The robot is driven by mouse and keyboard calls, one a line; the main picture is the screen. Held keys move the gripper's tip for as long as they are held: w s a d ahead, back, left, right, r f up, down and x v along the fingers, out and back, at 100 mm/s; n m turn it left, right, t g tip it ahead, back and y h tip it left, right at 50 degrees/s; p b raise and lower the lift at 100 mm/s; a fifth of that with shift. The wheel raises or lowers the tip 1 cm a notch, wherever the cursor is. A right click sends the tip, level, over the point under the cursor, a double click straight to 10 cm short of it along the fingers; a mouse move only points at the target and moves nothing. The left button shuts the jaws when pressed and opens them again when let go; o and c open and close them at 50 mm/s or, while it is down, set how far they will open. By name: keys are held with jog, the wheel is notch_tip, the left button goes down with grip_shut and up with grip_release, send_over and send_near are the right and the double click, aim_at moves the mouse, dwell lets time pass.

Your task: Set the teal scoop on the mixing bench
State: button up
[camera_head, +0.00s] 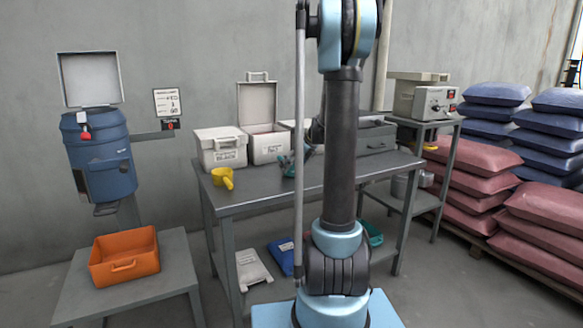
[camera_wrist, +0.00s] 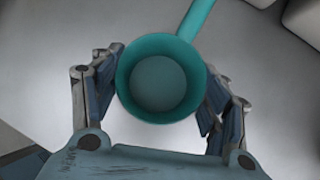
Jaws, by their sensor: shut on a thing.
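The teal scoop (camera_wrist: 160,84) has a round, empty cup and a straight handle running up to the right in the wrist view. My gripper (camera_wrist: 165,97) is shut on the cup, one finger on each side. In the head view my gripper (camera_head: 290,163) is small and low over the middle of the grey mixing bench (camera_head: 265,192), partly behind my arm. The scoop is hard to make out there. I cannot tell whether it touches the bench top.
A yellow scoop (camera_head: 222,178) lies at the bench's left front. White bins (camera_head: 220,147) stand along the back, one with its lid up (camera_head: 258,103). A grey case (camera_head: 375,138) is at the right. An orange tray (camera_head: 124,258) sits on a low table at the left.

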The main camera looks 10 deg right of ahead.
jog(key=shift+f, duration=0.4)
jog(key=o, duration=1.2)
jog(key=shift+o, duration=0.2)
jog(key=shift+s+d, duration=0.1)
